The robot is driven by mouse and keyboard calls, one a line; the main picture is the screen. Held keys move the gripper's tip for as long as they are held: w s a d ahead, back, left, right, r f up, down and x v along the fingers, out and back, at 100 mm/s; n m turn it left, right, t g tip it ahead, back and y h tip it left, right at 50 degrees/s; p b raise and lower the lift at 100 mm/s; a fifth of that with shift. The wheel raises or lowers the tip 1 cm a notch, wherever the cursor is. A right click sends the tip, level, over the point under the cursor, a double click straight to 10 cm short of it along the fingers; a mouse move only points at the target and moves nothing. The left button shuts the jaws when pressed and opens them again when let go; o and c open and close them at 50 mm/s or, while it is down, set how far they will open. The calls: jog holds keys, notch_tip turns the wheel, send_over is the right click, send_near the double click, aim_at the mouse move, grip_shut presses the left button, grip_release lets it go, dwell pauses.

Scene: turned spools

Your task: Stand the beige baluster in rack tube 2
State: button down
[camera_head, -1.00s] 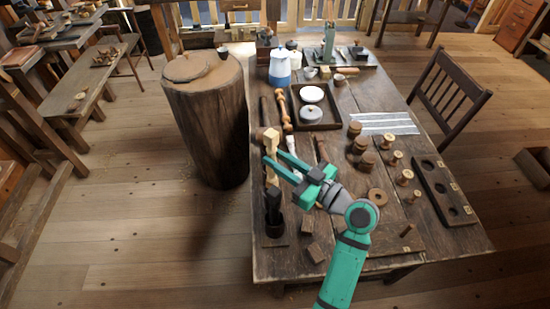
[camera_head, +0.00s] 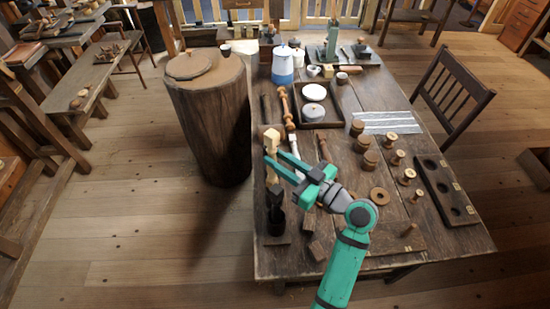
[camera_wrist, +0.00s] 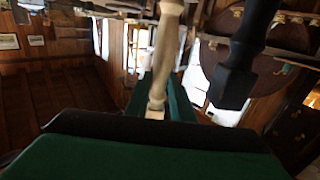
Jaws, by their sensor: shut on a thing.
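The beige baluster (camera_head: 271,140) is pale wood with a squared end, near the table's left edge in the head view. My gripper (camera_head: 273,156) is shut on it, its teal fingers reaching in from the right. In the wrist view the baluster (camera_wrist: 165,48) runs up from between the fingers, its upper end out of frame. A black baluster (camera_head: 276,212) stands nearer the front on a dark base (camera_head: 277,239); it also shows right of the beige one in the wrist view (camera_wrist: 240,60), apart from it. I cannot make out numbered rack tubes; the arm and balusters hide part of that edge.
A board with round recesses (camera_head: 446,192) lies at the table's right. Several wooden spools (camera_head: 396,158) and a wooden ring (camera_head: 380,195) stand or lie left of it. A dark tray (camera_head: 318,120) and blue-white pot (camera_head: 283,66) are farther back. A large stump (camera_head: 210,125) stands left of the table.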

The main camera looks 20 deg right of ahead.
jog(key=shift+d, duration=0.1)
jog(key=shift+s+d+f, duration=0.1)
jog(key=shift+s+f, duration=0.1)
jog(key=shift+f, duration=0.45)
jog(key=shift+w, duration=0.1)
jog(key=shift+f, duration=0.1)
notch_tip(320, 180, down, 2)
jog(key=shift+d+f, duration=0.15)
dwell(0.7)
dwell(0.3)
